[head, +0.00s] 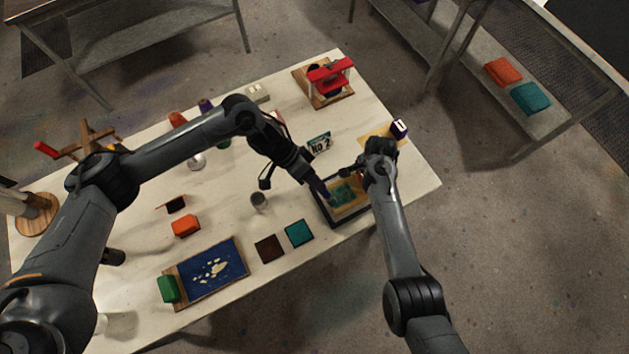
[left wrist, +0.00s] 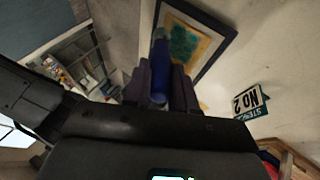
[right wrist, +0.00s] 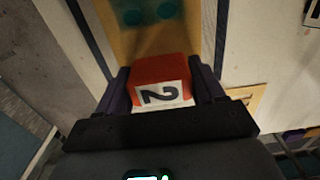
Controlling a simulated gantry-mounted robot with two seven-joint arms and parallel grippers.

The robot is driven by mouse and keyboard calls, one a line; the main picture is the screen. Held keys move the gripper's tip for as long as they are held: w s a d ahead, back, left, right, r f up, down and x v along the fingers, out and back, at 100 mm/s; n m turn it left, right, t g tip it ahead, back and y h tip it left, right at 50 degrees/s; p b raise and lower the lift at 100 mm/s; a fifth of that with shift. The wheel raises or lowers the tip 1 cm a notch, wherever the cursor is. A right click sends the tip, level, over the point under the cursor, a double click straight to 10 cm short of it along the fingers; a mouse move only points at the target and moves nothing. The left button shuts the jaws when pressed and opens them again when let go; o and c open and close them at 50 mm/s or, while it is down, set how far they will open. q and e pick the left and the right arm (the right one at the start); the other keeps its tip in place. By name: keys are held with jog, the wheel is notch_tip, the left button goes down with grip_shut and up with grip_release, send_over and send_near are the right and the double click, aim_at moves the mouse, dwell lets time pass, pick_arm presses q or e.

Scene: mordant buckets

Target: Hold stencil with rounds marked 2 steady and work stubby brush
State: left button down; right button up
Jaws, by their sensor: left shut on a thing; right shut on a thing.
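The stencil, a yellow-orange sheet (head: 352,209) with teal rounds, lies over a dark-framed tray (head: 325,214) near the table's front right edge. Its red block with a "2" label (right wrist: 160,88) sits between the fingers of my right gripper (right wrist: 163,88), which is shut on it. In the left wrist view the stubby brush (left wrist: 160,62) has a blue handle, and my left gripper (left wrist: 160,85) is shut on it. In the head view my left gripper (head: 320,188) is above the tray's left side. I cannot tell whether the bristles touch the stencil.
A "No 2" sign (head: 320,144) stands behind the tray. A purple block marked 1 (head: 399,128) is at the right. A red press (head: 329,75) stands at the back.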

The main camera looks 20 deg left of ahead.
pick_arm(q)
jog(key=shift+r, duration=1.65)
pick_arm(e)
jog(key=o, duration=1.1)
jog(key=shift+r, duration=0.1)
